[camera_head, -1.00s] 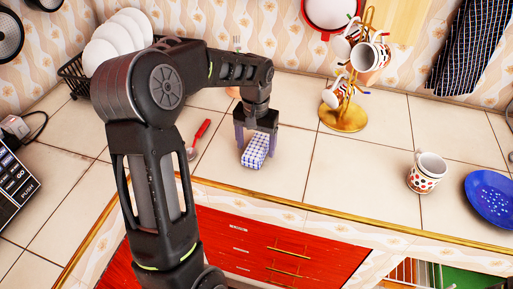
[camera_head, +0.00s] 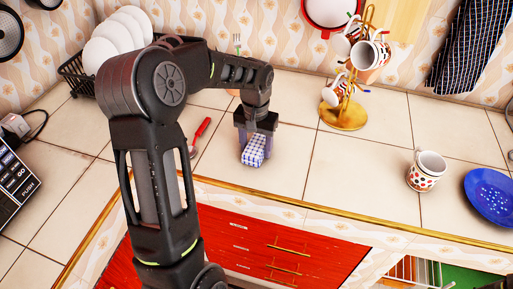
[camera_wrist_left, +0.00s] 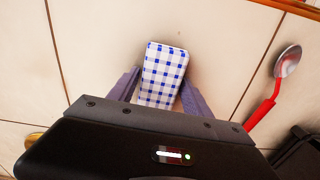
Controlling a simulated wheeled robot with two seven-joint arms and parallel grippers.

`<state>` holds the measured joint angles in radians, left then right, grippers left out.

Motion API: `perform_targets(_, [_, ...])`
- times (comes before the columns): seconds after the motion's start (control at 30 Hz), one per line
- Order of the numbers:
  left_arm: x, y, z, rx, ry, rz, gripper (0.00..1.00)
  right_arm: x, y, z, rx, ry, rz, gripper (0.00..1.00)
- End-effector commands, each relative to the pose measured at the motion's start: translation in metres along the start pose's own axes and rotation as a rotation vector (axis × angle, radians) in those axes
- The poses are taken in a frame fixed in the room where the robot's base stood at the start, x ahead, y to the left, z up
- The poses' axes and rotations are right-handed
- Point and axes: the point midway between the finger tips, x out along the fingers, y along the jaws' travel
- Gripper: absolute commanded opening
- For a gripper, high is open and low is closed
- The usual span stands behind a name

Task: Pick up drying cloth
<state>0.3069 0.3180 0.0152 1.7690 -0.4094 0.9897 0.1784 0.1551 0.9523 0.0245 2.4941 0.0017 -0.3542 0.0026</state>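The drying cloth (camera_head: 253,151) is a small folded block with blue and white checks, lying on the tiled counter near its front edge. My left gripper (camera_head: 257,142) points down over it, lower than before. In the left wrist view the cloth (camera_wrist_left: 162,68) lies between the two spread fingers of the left gripper (camera_wrist_left: 160,82), one along each side, and its far end sticks out past the tips. The fingers look open around it; whether they touch its sides is hard to tell. My right gripper is not in view.
A red-handled spoon (camera_head: 201,133) lies left of the cloth. A golden mug stand (camera_head: 344,117) with mugs is behind right; a dotted mug (camera_head: 426,172) and blue plate (camera_head: 491,196) are farther right. A plate rack (camera_head: 74,76) stands back left. Counter right of the cloth is clear.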

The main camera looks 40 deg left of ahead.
Motion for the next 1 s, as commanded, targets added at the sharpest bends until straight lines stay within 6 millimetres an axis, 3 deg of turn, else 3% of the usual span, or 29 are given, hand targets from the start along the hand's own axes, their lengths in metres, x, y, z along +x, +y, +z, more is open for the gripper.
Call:
perform_targets(0.53, [0.0, 0.0, 0.0, 0.0, 0.0, 0.0, 0.12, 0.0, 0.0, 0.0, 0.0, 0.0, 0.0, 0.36])
perform_targets(0.83, [-0.002, 0.0, 0.0, 0.0, 0.001, 0.0, 0.11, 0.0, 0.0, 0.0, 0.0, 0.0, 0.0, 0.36])
perform_targets(1.0, [-0.019, 0.0, -0.001, -0.001, 0.004, 0.0, 0.11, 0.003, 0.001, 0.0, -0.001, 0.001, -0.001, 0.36])
